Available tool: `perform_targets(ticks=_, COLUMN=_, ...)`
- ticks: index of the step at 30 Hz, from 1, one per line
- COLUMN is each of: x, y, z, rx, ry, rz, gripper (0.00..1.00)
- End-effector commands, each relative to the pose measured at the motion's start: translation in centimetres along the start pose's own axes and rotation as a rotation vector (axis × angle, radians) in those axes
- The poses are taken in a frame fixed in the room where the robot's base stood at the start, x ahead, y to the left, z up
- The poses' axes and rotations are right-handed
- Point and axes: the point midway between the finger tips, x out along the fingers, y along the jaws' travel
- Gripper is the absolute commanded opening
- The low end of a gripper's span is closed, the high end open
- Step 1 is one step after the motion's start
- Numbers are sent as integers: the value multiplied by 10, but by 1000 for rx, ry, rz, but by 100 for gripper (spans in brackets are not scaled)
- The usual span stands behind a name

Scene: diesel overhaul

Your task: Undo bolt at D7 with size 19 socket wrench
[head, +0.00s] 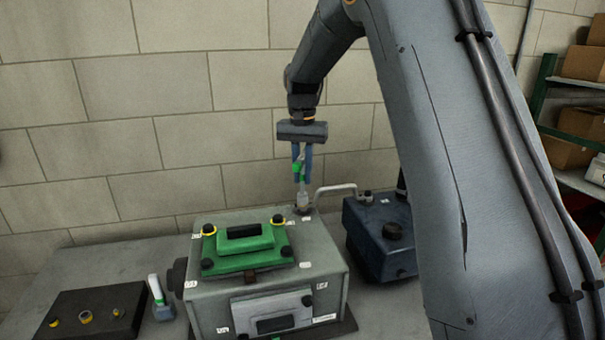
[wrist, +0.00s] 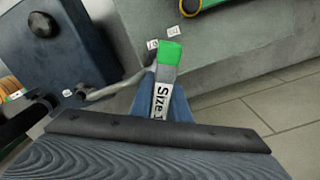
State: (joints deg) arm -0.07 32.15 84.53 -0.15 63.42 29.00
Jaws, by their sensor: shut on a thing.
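My gripper (head: 302,176) is shut on a socket wrench (head: 303,196), which hangs upright with a green band and a grey lower end. In the wrist view the wrench (wrist: 167,75) shows a green top and a white label reading "Size 1", the rest hidden by the blue fingers. The wrench's lower end is over the back right corner of the grey engine block (head: 220,300), close to the pipe. I cannot tell whether it touches a bolt there. The bolt and the lettering of the small white labels cannot be made out.
A green cover (head: 230,262) with yellow-ringed bolts sits on the block. A bent grey pipe (head: 335,189) leads to a dark blue box (head: 380,245) at the right.

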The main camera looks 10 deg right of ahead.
Motion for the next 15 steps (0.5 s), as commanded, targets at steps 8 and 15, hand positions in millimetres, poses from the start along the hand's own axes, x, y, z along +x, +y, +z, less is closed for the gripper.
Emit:
perform_targets(ticks=8, x=-1, y=0, z=0, rx=-345, ry=2, rz=0, gripper=0)
perform_targets(ticks=15, x=-2, y=0, z=0, rx=-643, ry=2, rz=0, gripper=0)
